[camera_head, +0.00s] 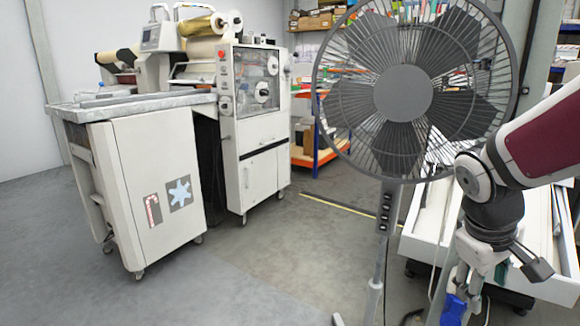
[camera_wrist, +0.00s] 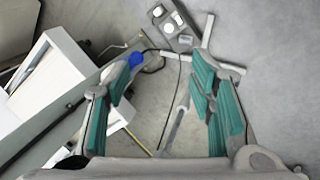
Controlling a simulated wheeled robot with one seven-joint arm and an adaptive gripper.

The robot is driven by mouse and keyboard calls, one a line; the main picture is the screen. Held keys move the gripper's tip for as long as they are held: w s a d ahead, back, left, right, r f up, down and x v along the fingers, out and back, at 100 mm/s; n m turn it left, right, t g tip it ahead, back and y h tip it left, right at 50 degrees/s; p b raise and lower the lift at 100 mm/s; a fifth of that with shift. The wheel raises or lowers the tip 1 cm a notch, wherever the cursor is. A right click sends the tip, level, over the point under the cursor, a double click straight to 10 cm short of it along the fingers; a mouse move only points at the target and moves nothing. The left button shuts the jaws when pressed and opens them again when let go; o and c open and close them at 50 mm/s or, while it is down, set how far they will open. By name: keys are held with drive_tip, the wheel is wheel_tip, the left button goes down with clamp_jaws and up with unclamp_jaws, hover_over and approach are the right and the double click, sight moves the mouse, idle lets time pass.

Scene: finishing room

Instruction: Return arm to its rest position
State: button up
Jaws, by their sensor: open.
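My gripper (camera_head: 468,284) hangs from my arm at the right of the head view, pointing down beside the standing fan. In the wrist view my gripper (camera_wrist: 160,78) shows two green-padded fingers spread wide apart. Nothing is held between them; bare floor, a cable and a grey pole show in the gap.
A grey standing fan (camera_head: 403,92) stands close to my arm. A white tray-like unit (camera_head: 424,249) is beside and behind the gripper; a blue object (camera_head: 453,310) is below it. A white machine (camera_head: 155,185) stands left. Open floor (camera_head: 270,240) lies between.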

drive_tip(key=s+a+r+m+y, duration=0.1)
drive_tip(key=s+a, duration=0.4)
drive_tip(key=s, duration=0.3)
drive_tip(key=s+a+r+m+g+y, duration=0.1)
drive_tip(key=s+a+r+y, duration=0.1)
drive_tip(key=s+a, duration=0.45)
drive_tip(key=s+a+r+m+y, duration=0.1)
drive_tip(key=s+a, duration=0.2)
drive_tip(key=s, duration=0.6)
wheel_tip(320, 180, up, 31)
drive_tip(key=t+p, duration=0.3)
drive_tip(key=p, duration=2.6)
drive_tip(key=shift+d+t+p, duration=0.3)
drive_tip(key=shift+d+p, duration=0.05)
drive_tip(key=shift+p, duration=0.05)
drive_tip(key=shift+w, duration=0.15)
